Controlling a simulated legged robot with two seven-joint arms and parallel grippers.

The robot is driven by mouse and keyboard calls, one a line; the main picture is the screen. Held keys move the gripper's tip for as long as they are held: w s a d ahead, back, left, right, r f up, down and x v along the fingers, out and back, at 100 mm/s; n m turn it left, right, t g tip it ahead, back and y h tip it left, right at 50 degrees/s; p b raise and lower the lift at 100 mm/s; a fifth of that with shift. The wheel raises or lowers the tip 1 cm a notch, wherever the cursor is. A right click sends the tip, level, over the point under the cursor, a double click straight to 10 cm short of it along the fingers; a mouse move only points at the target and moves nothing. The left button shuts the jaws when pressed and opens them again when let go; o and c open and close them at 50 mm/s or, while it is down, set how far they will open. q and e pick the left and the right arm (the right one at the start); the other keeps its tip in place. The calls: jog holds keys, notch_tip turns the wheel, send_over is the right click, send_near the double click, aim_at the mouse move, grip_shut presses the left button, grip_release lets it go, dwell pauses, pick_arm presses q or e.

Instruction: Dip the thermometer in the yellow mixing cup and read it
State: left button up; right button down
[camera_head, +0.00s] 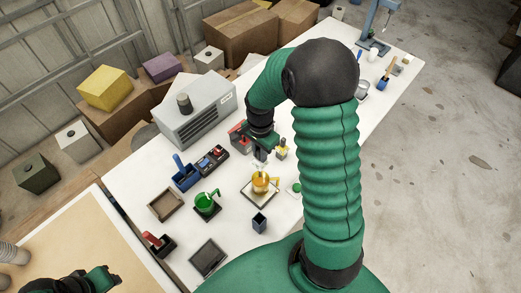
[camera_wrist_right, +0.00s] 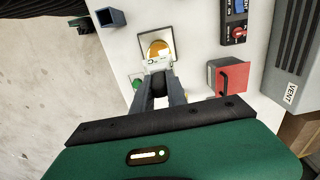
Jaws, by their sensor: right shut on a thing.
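The yellow mixing cup (camera_head: 262,185) stands on a square dark-edged plate (camera_head: 247,192) in the middle of the white table. It also shows in the wrist view (camera_wrist_right: 158,46), just beyond my fingertips. My right gripper (camera_head: 260,153) is above the cup, shut on a small whitish thing (camera_wrist_right: 158,64), which looks like the thermometer. That thing overlaps the cup's near side in the wrist view. I cannot tell whether its tip is inside the cup, and no reading is legible. Part of my left arm's dark end (camera_head: 90,282) shows at the lower left; its jaws cannot be made out.
A dark blue open box (camera_head: 260,222) is in front.

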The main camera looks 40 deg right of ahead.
notch_tip(320, 180, down, 7)
jog(key=b, duration=0.4)
jog(key=shift+d+f, duration=0.15)
jog(key=shift+f, duration=0.05)
jog(key=shift+s+f+b, duration=0.1)
jog(key=shift+f+b, duration=0.25)
jog(key=shift+r, duration=0.1)
dwell(3.9)
notch_tip(320, 180, up, 10)
jog(key=p, duration=0.9)
jog(key=shift+f, duration=0.2)
notch_tip(320, 180, up, 3)
jog(key=p, duration=0.3)
jog(key=shift+r, duration=0.15)
